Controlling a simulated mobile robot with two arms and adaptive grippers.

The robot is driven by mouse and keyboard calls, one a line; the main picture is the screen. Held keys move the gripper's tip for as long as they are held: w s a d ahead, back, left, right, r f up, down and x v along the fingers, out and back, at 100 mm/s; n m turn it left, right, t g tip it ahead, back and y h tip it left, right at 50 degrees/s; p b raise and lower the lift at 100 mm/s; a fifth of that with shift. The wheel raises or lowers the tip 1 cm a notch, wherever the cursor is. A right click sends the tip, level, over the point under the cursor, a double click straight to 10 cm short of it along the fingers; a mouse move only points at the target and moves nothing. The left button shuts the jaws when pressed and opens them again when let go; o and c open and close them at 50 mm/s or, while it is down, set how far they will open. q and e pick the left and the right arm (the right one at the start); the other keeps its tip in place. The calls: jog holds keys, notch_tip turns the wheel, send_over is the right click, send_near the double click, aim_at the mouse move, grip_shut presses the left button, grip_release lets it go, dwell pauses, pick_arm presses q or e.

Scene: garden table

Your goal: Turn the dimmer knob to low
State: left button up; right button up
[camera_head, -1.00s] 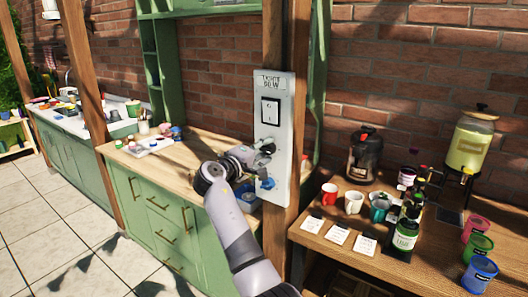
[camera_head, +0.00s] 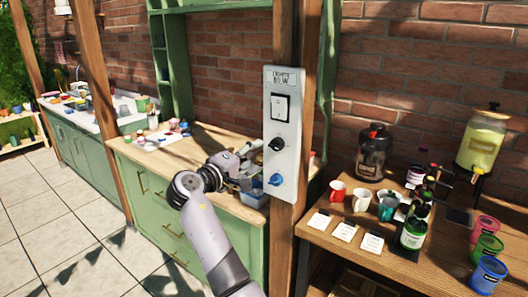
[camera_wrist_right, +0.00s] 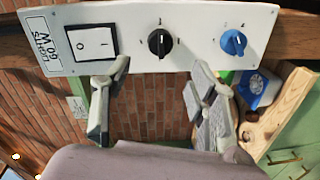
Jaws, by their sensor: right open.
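A white control panel (camera_head: 283,105) is fixed upright on a wooden post. It carries a rocker switch (camera_head: 280,107), a black knob (camera_head: 277,145) below it and a blue knob (camera_head: 276,180) lowest. I cannot tell which knob is the dimmer. The right wrist view shows the black knob (camera_wrist_right: 160,42) between and beyond my fingertips, and the blue knob (camera_wrist_right: 233,42) to its right. My right gripper (camera_head: 250,163) is open and empty, just left of the panel, apart from both knobs. Its spread fingers also show in the right wrist view (camera_wrist_right: 160,80). My left gripper is out of view.
A wooden counter (camera_head: 185,155) with small items stands behind my gripper. Right of the post, a wooden table (camera_head: 330,232) holds mugs, cards, bottles and a drink dispenser (camera_head: 482,142). The tiled floor (camera_head: 50,225) at left is clear.

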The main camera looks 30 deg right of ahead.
jog(key=v, duration=0.2)
jog(key=shift+s+a, duration=0.1)
jog(key=shift+a, duration=0.15)
